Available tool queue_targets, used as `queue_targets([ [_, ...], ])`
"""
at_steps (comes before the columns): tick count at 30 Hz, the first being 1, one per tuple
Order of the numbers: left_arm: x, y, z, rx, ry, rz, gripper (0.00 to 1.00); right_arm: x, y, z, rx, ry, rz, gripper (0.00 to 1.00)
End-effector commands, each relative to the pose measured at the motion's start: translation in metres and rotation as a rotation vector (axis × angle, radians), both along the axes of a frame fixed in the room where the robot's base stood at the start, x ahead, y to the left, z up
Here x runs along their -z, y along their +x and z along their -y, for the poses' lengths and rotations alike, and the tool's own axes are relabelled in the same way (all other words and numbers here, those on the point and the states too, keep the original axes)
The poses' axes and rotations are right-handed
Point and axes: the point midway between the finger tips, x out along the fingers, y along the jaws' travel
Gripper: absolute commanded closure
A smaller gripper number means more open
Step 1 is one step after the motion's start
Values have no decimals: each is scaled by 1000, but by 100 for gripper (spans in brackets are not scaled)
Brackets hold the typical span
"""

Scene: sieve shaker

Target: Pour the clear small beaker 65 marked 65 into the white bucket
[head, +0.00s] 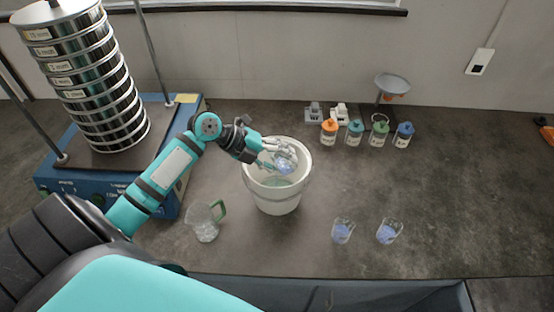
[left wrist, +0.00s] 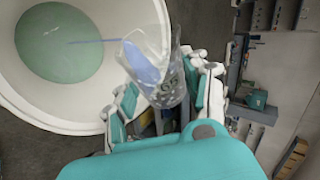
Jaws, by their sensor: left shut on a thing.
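The clear small beaker (head: 286,164) is held tilted over the opening of the white bucket (head: 278,201). In the left wrist view the beaker (left wrist: 172,92) carries a dark marking that looks like 65 and has blue liquid in it. A thin blue streak runs from its mouth across the bucket's inside. The white bucket (left wrist: 52,121) has a pale green bottom or content. My left gripper (head: 276,152) is shut on the beaker, with fingers on both sides of it. My right gripper is not in view.
Two small beakers with blue content (head: 342,231) (head: 388,232) stand to the right of the bucket. A clear jug with a green handle (head: 204,224) stands left. Several coloured-lid bottles (head: 355,133) and a funnel stand (head: 392,86) are behind. The sieve shaker (head: 95,75) is at the left.

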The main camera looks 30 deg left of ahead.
Motion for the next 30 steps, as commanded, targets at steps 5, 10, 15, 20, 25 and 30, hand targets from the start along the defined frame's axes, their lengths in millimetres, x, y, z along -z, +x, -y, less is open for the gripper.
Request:
queue_targets([
  [5,0,0,-1,0,-9,-5,94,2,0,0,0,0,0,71],
  [10,-1,1,-1,-1,-20,-11,94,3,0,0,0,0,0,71],
  [15,-1,1,-1,-1,-29,-16,94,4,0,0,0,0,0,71],
  [20,-2,1,-2,-1,-38,-22,94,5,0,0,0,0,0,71],
  [25,-2,1,-2,-1,-50,-28,94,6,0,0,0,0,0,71],
  [30,-3,1,-2,-1,-60,-32,94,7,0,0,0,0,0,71],
])
